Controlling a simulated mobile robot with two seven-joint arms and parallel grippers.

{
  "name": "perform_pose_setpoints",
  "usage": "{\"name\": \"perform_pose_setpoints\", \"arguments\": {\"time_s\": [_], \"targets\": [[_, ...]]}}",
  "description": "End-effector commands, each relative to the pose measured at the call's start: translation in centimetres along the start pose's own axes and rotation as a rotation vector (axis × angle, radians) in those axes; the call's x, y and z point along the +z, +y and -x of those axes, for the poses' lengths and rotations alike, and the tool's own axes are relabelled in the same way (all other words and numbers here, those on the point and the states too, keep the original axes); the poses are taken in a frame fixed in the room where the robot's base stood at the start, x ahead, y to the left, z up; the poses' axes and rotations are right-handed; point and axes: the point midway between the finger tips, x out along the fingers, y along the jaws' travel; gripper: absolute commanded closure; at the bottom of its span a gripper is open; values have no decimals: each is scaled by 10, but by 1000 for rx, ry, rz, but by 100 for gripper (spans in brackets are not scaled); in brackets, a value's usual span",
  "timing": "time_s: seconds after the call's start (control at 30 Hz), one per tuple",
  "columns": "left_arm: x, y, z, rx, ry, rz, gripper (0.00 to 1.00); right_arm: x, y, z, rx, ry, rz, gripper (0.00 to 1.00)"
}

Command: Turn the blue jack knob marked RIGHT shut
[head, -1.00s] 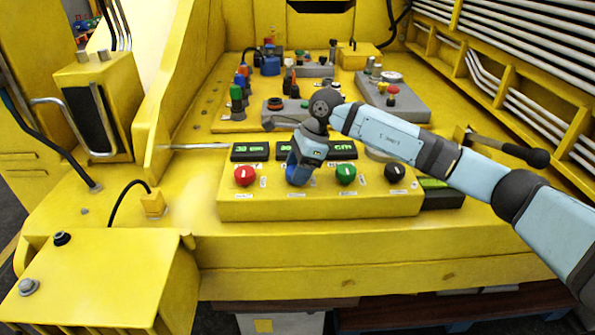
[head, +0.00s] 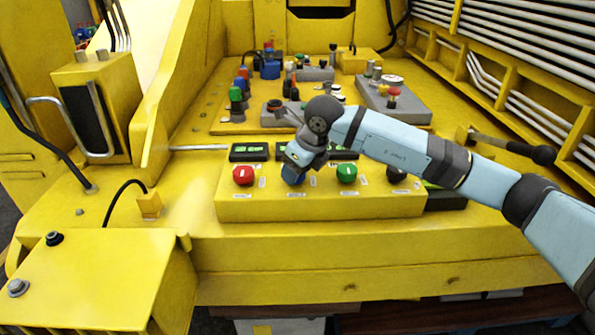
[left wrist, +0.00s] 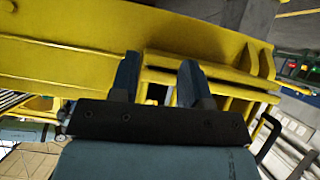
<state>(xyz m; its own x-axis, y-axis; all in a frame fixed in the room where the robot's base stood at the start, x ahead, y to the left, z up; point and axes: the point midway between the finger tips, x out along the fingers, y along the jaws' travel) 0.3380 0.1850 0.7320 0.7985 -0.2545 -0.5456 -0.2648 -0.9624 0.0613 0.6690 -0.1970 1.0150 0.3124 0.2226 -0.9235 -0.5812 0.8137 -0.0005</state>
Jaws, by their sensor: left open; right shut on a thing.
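The blue knob (head: 293,176) sits second from the left in a row on the yellow control box (head: 320,207). My right gripper (head: 295,164) comes down over it from above and is shut on it. The gripper covers the top of the knob, so its mark is hidden. The label below it is too small to read. My left gripper (left wrist: 157,78) shows only in the left wrist view. Its two fingers are apart with nothing between them, away from the knobs, with yellow structure beyond.
A red knob (head: 243,175) stands left of the blue one and a green knob (head: 347,173) right of it. A black knob (head: 396,173) is partly under my right arm. Small displays (head: 249,152) stand behind. A lever (head: 530,152) sticks out at the right.

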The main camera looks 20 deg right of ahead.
Motion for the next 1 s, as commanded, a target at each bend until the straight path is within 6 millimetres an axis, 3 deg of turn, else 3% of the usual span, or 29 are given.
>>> {"name": "perform_pose_setpoints", "arguments": {"time_s": [0.33, 0.83, 0.87, 0.93, 1.0], "targets": [[3, 1, -3, 0, 1, 0, 57, 0, 1, 0, -45, 2, -107, 71], [4, 1, -2, 1, 0, -2, 57, 0, 1, 0, -49, 2, -122, 71], [4, 1, -2, 1, 0, -2, 57, 0, 1, 0, -49, 2, -121, 41], [4, 1, -2, 1, 0, -3, 57, 0, 1, 0, -49, 2, -121, 25], [4, 1, -2, 1, 0, -3, 57, 0, 1, 0, -49, 2, -121, 23]]}}
